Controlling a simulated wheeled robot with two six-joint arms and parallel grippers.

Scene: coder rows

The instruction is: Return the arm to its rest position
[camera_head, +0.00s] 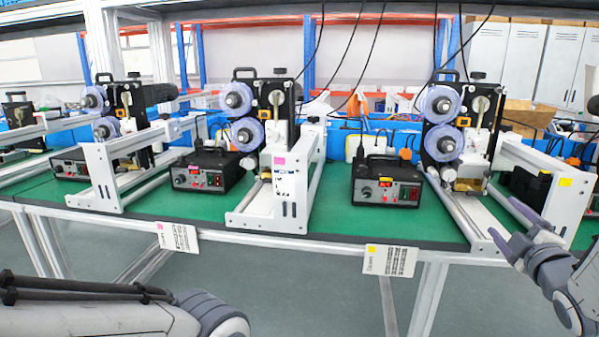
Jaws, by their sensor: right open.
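My right gripper (502,217) comes in from the right edge. Its two grey fingers are spread apart with nothing between them, and they point left toward the front edge of the green-topped bench (335,226). The fingers show in front of the rail base of the right coder machine (462,205). My left arm (100,318) lies low across the bottom left corner; its gripper fingers do not show.
More coder machines stand along the bench, one in the middle (262,110) and one at left (115,135). Black control boxes (387,183) sit between them. Label cards (390,260) hang at the front edge. The floor (310,295) before the bench looks clear.

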